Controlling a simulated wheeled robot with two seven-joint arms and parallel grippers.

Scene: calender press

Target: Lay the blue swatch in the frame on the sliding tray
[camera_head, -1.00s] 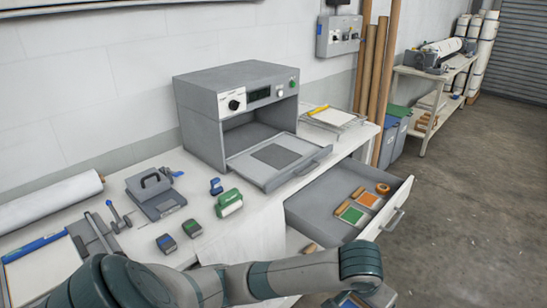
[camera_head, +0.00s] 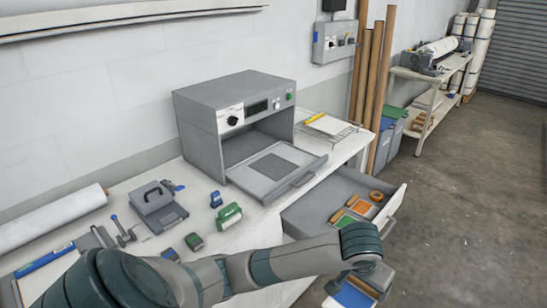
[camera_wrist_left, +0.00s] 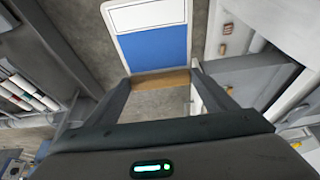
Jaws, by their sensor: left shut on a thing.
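The blue swatch (camera_head: 352,296) has a wooden grip strip along one edge and a white band at the other end. In the left wrist view the swatch (camera_wrist_left: 155,46) extends away from the fingers. My left gripper (camera_wrist_left: 160,80) is shut on its wooden strip; in the head view the left gripper (camera_head: 372,280) holds it in front of the open drawer, well away from the tray. The sliding tray (camera_head: 256,181) is out of the grey press, with a dark grey square (camera_head: 280,164) on it. No separate raised frame can be made out. My right gripper is not in view.
The open drawer (camera_head: 300,215) holds a green swatch (camera_head: 345,220), an orange swatch (camera_head: 363,207) and a tape roll. A green-handled tool (camera_head: 228,216) and small blocks stand left of the tray. A wire rack (camera_head: 328,124) is right of the press (camera_head: 225,100).

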